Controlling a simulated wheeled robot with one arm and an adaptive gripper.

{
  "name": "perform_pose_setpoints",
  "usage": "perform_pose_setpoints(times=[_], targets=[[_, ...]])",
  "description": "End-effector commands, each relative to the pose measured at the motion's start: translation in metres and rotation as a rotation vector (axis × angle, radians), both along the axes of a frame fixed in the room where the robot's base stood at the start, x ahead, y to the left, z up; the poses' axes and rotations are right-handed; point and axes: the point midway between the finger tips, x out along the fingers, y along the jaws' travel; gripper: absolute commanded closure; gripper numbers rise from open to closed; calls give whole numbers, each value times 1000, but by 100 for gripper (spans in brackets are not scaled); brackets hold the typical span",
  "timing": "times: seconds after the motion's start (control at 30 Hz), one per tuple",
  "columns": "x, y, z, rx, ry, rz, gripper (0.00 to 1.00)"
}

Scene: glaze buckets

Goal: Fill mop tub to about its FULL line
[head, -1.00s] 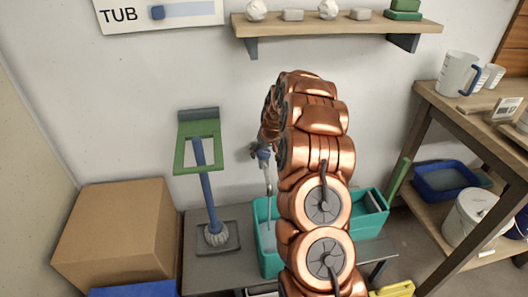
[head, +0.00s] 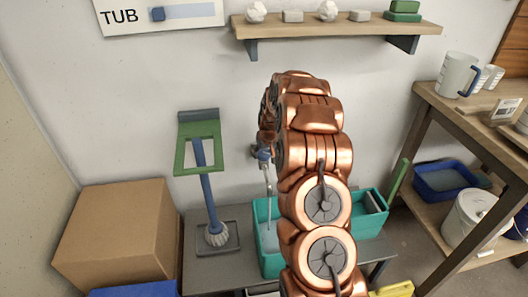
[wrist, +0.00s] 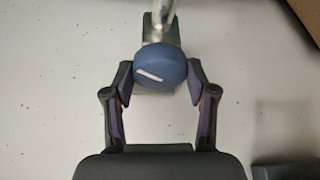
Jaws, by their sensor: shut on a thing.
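The mop tub (head: 267,262) is teal and stands on a grey bench, partly hidden behind my arm. Greyish water shows inside it; a full line cannot be made out. A blue tap knob (wrist: 160,66) with a white mark lies between the fingers of my gripper (wrist: 160,80) in the wrist view. My gripper is shut on this knob. In the head view the tap (head: 264,155) is at the wall above the tub, and a thin pale stream (head: 269,205) runs down from it into the tub.
A mop (head: 207,195) with a green frame stands left of the tub. A cardboard box (head: 120,235) is at the left. A wall shelf (head: 335,25) hangs above, and a wooden rack (head: 440,110) with jug and buckets stands right. A TUB sign (head: 160,15) is on the wall.

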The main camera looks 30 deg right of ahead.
Motion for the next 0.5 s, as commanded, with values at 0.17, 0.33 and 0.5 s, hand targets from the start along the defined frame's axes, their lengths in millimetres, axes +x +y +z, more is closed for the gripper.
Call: perform_pose_setpoints(times=[0.17,0.33,0.5], targets=[[-1,0,0,-3,3,-126,78],[0,0,-2,-4,1,-268,78],[2,1,-2,-5,-5,-400,78]])
